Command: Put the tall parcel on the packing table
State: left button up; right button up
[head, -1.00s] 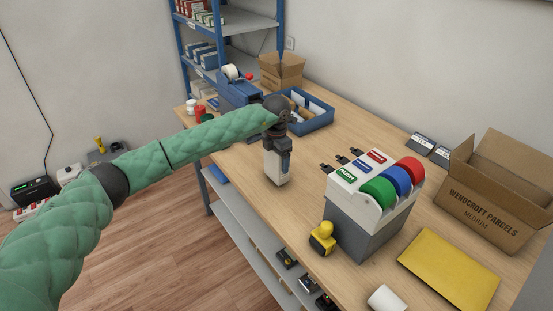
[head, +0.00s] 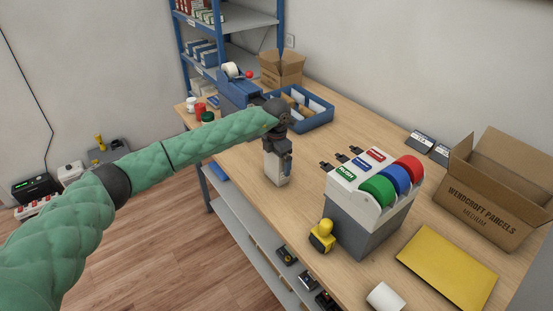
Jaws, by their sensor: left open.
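My left gripper (head: 277,180) points down over the packing table (head: 345,128), near its front edge and left of the label dispenser. It is open; the gap between its fingers is hard to see from above, and I make out nothing held. No tall closed parcel can be made out in the head view. My left arm covers part of the table's far left. My right gripper is not in view.
A grey label dispenser (head: 357,222) with coloured rolls stands right of my left gripper. Behind are a blue tray (head: 316,122), a small carton (head: 282,71) and shelves (head: 250,22).

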pick_arm(q)
jog(key=shift+r, duration=0.1)
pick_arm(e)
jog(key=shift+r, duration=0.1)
pick_arm(q)
jog(key=shift+r, duration=0.45)
notch_tip(320, 180, up, 9)
jog(key=b, duration=0.4)
jog(key=shift+r, duration=1.05)
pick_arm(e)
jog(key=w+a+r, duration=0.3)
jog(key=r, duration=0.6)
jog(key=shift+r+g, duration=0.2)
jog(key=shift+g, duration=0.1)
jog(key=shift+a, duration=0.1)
